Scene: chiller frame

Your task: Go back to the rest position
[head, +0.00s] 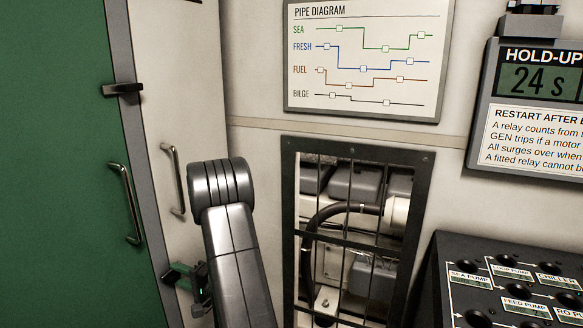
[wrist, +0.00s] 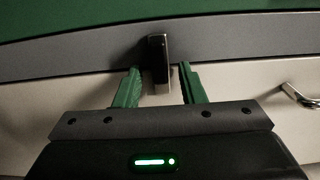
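My gripper (head: 182,276) is low at the left of the head view, by the edge between the green door and the white panel. Its two green fingers stand apart in the wrist view (wrist: 159,78), so it is open. A dark latch (wrist: 157,48) on the grey strip lies ahead of the fingers, between their tips in the picture. I cannot tell whether the fingers touch it. Nothing shows held. My arm partly hides this spot in the head view.
The green door (head: 55,150) has a bar handle (head: 126,203), with an upper latch (head: 123,88) on its edge. The white panel has another handle (head: 173,180). A barred opening (head: 427,190) with pipes stands right of my arm.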

